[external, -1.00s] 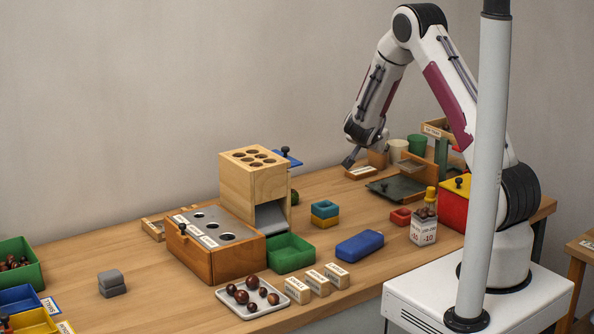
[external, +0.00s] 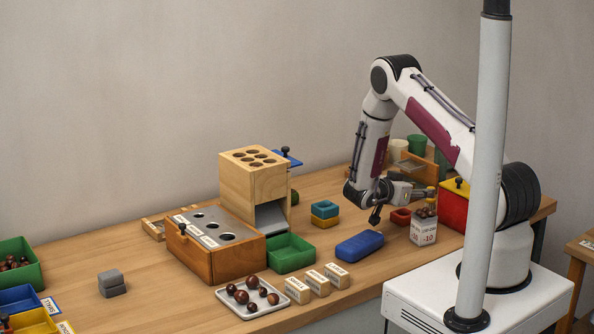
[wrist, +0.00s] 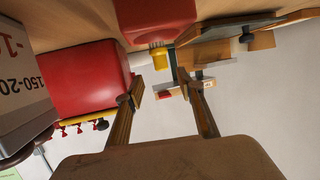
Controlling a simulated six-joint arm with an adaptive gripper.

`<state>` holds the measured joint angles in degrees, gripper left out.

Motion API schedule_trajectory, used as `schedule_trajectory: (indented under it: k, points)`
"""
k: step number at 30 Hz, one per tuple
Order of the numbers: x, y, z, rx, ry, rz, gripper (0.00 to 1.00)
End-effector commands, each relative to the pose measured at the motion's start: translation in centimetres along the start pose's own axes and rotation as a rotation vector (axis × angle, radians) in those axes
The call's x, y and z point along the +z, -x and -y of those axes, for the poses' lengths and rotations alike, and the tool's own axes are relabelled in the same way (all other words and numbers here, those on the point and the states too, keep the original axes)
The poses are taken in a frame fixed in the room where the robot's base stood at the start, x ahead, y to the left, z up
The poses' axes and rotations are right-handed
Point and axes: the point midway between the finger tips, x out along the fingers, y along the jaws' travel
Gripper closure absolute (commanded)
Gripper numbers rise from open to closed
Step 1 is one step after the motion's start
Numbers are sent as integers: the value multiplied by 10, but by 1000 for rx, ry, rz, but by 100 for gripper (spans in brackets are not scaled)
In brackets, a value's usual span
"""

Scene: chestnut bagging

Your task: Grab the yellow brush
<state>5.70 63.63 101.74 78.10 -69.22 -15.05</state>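The yellow brush (wrist: 158,57) shows in the wrist view as a short yellow cylinder beyond my fingertips, roughly between them in the picture. A white rounded part lies beside it; I cannot tell if it belongs to the brush. In the external view, only a small bit of yellow shows at my fingertips, so most of the brush is hidden. My gripper (wrist: 162,86) is open, with a clear gap between the fingers and nothing held. In the external view my gripper (external: 422,191) points right, above the labelled white box. I cannot tell whether it touches the brush.
The white box (external: 423,235) with chestnuts on top stands just below my gripper. A red bin with a yellow lid (external: 456,190) is to the right, a small red tray (external: 400,217) to the left. A blue pouch (external: 359,246) lies in front; bare table surrounds it.

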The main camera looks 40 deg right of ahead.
Motion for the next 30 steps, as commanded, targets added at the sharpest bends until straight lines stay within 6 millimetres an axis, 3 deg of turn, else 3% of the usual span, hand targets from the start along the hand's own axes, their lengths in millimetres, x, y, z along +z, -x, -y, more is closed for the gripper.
schedule_trajectory:
  k: [8,19,30]
  points:
    - [0,-1,0,-1,0,1,62]
    - [0,-25,1,-2,-1,1,62]
    - [0,-26,1,-2,-1,1,62]
